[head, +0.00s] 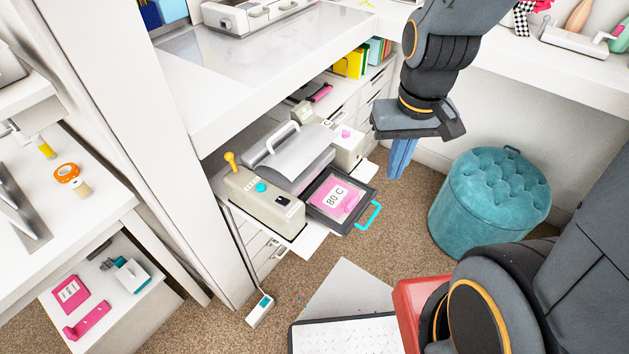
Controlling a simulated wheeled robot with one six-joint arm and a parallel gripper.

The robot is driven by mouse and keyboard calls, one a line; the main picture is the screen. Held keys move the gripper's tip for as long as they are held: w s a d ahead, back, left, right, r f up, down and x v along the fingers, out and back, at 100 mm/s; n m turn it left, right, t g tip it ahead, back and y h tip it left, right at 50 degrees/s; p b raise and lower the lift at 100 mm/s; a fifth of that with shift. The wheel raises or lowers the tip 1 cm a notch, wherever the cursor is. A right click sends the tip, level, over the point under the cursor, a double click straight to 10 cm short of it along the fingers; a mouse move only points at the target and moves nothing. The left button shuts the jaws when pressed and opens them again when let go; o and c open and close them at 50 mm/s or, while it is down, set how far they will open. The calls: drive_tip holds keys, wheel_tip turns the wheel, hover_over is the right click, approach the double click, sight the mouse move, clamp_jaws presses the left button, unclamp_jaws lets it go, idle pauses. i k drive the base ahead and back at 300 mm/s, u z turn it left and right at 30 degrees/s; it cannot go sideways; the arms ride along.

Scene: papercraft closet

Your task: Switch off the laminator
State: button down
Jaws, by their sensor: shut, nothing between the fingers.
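A beige machine (265,200) stands on a low shelf under the counter. It has an orange lever (230,160), a teal knob (261,187), a small black switch or panel (283,200) and a grey lid (288,160) with a white handle. A dark tray (341,198) with a cyan handle and a pink "80 C" card sits at its front. No label names it as the laminator, and I cannot read the switch position. My gripper (402,160) points down with its blue fingers together, empty, in the air to the right of the machine.
A white device (262,12) stands on the counter (225,65) above. A cable runs down to a small white box (260,310) near the floor. A teal tufted stool (490,205) stands to the right. Bare carpet (395,240) lies between stool and shelf.

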sight(284, 202)
drive_tip(key=k, duration=1.35)
drive_tip(key=u, duration=0.6)
drive_tip(key=i, duration=1.3)
drive_tip(key=z, duration=0.7)
